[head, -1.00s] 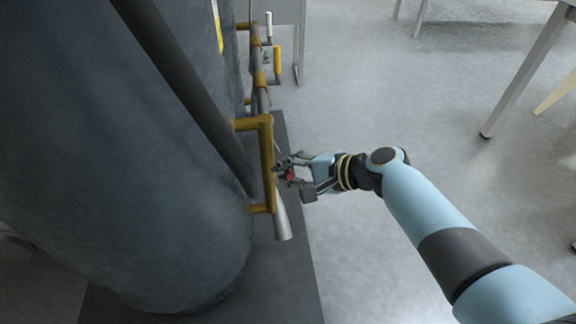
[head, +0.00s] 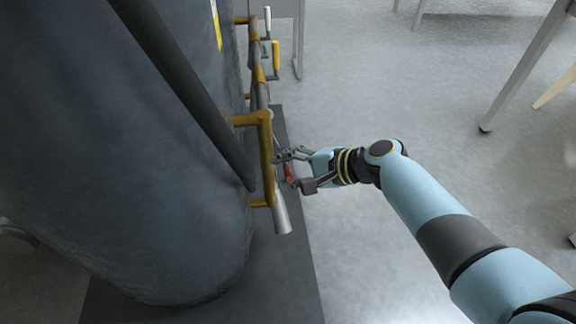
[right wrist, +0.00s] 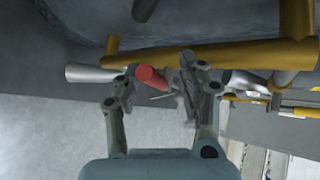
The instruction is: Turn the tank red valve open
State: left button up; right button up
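The red valve handle (head: 288,172) is a small red lever beside the yellow pipe on the tank's right side. In the right wrist view the red handle (right wrist: 151,76) points toward the camera and lies between the two fingers, nearer the left one. My right gripper (head: 292,171) reaches in from the right with its fingers apart around the handle. In the right wrist view the gripper (right wrist: 160,88) is open, with visible gaps to the handle. The valve body behind the handle is partly hidden by the right finger. My left gripper is not in view.
The large dark grey tank (head: 120,180) fills the left side. The yellow pipe (head: 266,150) with a silver end (head: 281,218) runs close to my fingertips. More pipework with a yellow handle (head: 276,55) stands farther back. The floor at right is clear up to a table leg (head: 515,75).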

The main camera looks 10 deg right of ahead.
jog(key=shift+r, duration=0.15)
jog(key=v, duration=1.1)
jog(key=shift+s+d+r, duration=0.2)
jog(key=shift+s, duration=0.05)
